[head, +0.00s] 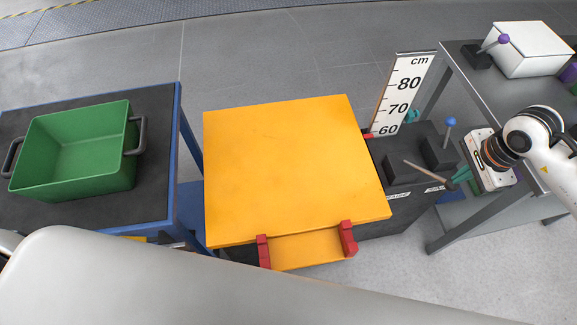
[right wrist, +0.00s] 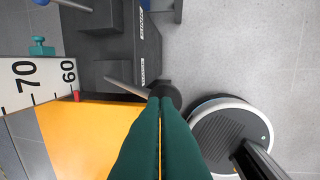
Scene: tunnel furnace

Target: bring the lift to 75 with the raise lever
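The lift is a yellow platform (head: 290,165), also at the lower left of the right wrist view (right wrist: 75,135). Its red pointer (head: 368,135) is by the 60 mark, at the low end of the white cm scale (head: 402,92); it also shows in the wrist view (right wrist: 76,95). A tilted lever with a dark knob (head: 451,185) leans out from the black control box (head: 375,222). A second lever has a blue knob (head: 450,121) and stands up. The label wording is too small to read surely. My right gripper (head: 461,175) is shut, its green fingertips at the dark knob (right wrist: 170,93).
A green bin (head: 75,150) stands on the blue-framed table at left. A grey table (head: 500,95) at right holds a white box (head: 530,48) and a purple-knobbed lever (head: 502,39). Red brackets (head: 348,238) sit at the platform's front.

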